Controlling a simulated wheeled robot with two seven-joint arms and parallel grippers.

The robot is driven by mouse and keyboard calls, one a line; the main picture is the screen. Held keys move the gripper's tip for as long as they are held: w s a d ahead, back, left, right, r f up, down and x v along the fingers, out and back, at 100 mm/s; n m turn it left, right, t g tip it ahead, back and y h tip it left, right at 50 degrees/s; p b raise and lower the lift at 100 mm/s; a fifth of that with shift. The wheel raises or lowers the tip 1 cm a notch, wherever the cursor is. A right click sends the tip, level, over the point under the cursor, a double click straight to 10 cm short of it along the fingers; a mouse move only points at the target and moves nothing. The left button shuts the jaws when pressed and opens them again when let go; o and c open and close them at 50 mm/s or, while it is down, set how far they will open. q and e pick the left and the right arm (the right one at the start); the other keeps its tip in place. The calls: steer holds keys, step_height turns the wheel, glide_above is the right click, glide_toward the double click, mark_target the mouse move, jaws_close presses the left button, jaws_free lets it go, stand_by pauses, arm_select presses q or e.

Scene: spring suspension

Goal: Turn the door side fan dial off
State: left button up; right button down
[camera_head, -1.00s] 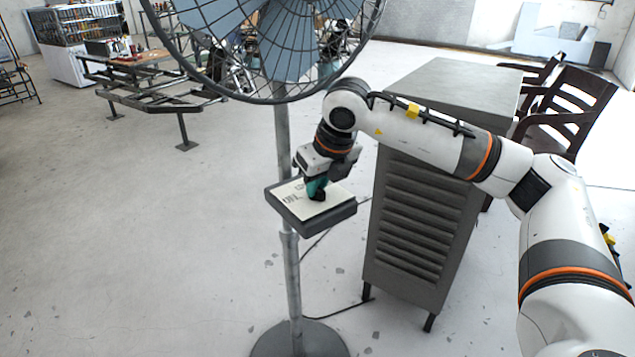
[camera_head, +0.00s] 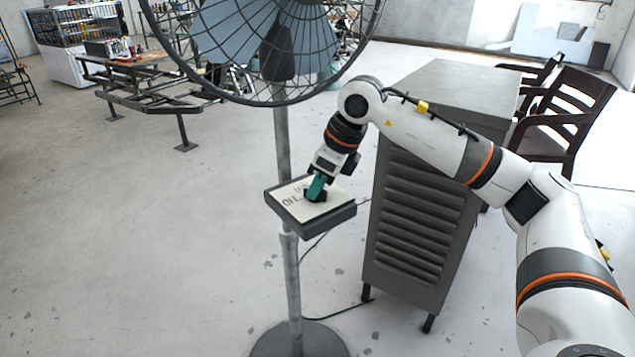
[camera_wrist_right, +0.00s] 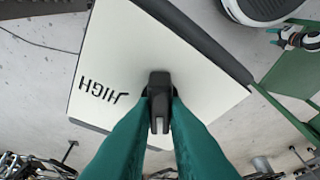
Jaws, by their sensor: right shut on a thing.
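A pedestal fan (camera_head: 281,150) stands in front of me, with a dark control box (camera_head: 325,218) on its pole. The box has a pale face with lettering, and "OFF" seems to read at its left part. A black dial (camera_head: 315,195) sits on that face. My right gripper (camera_head: 316,188), with green fingers, is shut on the dial from above. In the right wrist view the dial (camera_wrist_right: 160,90) is between the two green fingers, and "HIGH" shows to its left on the panel (camera_wrist_right: 120,60). My left gripper is not in view.
A grey louvered cabinet (camera_head: 415,230) stands just right of the fan, below my right arm. Dark wooden chairs (camera_head: 565,110) are behind it. A cable (camera_head: 335,312) runs on the floor. The floor (camera_head: 140,240) at left is clear.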

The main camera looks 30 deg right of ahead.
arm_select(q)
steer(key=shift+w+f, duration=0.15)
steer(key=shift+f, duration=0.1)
arm_select(e)
steer(key=shift+n, duration=0.4)
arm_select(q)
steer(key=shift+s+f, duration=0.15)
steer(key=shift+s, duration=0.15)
arm_select(e)
steer(key=c, duration=1.4)
jaws_free()
steer(key=shift+c, duration=0.2)
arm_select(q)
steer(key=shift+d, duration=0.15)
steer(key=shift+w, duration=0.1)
arm_select(e)
steer(key=shift+d+r, duration=0.1)
steer(key=shift+r, duration=0.15)
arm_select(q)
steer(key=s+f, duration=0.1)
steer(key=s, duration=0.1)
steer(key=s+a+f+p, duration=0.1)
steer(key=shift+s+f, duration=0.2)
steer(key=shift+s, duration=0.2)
arm_select(e)
steer(key=v, duration=1.1)
steer(key=shift+r, duration=0.3)
steer(key=shift+d, duration=0.1)
